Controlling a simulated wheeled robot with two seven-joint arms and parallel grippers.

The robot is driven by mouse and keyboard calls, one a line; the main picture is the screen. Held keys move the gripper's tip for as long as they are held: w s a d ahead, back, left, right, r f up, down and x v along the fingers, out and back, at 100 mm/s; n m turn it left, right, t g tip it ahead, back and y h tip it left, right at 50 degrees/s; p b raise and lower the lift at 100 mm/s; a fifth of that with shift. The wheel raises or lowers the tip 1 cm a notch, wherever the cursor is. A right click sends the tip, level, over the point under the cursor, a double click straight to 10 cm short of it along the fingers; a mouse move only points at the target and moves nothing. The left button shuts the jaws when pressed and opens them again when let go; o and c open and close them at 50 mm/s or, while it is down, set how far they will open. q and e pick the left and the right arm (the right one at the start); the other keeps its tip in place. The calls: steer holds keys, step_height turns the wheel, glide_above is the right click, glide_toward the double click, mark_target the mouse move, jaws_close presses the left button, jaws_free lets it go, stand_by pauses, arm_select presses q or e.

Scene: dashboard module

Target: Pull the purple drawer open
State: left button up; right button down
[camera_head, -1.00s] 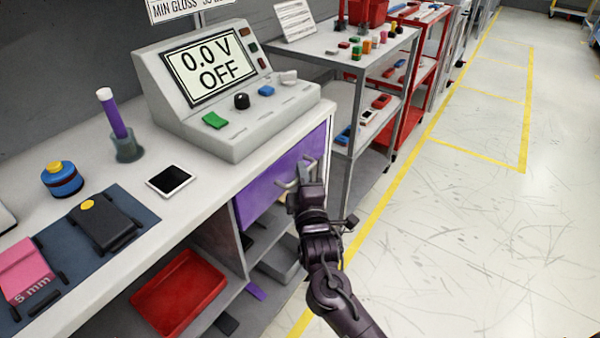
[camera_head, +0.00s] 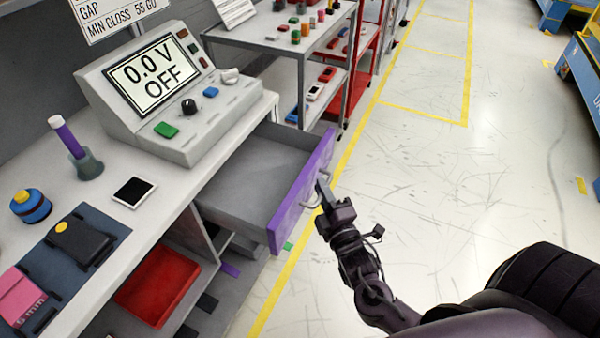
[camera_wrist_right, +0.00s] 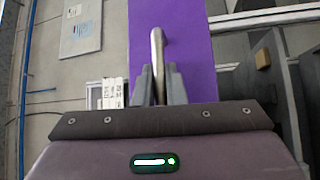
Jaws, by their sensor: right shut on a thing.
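The purple drawer (camera_head: 300,196) stands pulled well out from under the counter in the head view. Its grey inside shows and looks empty. My right gripper (camera_head: 322,192) is at the drawer's front face, shut on the metal handle (camera_head: 312,200). In the right wrist view the handle (camera_wrist_right: 157,62) sits between the two fingers (camera_wrist_right: 159,88), with the purple front (camera_wrist_right: 195,50) behind it. My left gripper is not in view.
The counter (camera_head: 180,207) carries a grey voltage unit (camera_head: 180,95), a phone-like device (camera_head: 134,191) and other small items. A red bin (camera_head: 157,285) sits on the shelf below. The floor right of the drawer is clear.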

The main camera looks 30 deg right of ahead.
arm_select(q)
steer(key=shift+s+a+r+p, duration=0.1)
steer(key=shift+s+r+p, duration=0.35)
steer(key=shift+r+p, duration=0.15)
arm_select(e)
steer(key=shift+s+d, duration=0.55)
steer(key=shift+s, duration=0.2)
steer(key=shift+s+d, duration=0.55)
steer(key=shift+s, duration=0.15)
steer(key=c, duration=1.5)
jaws_free()
arm_select(q)
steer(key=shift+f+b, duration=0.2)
steer(key=shift+b, duration=0.1)
arm_select(e)
steer(key=s+a+f, duration=0.1)
steer(key=s, duration=0.6)
steer(key=shift+s, duration=0.35)
steer(key=shift+f, duration=0.1)
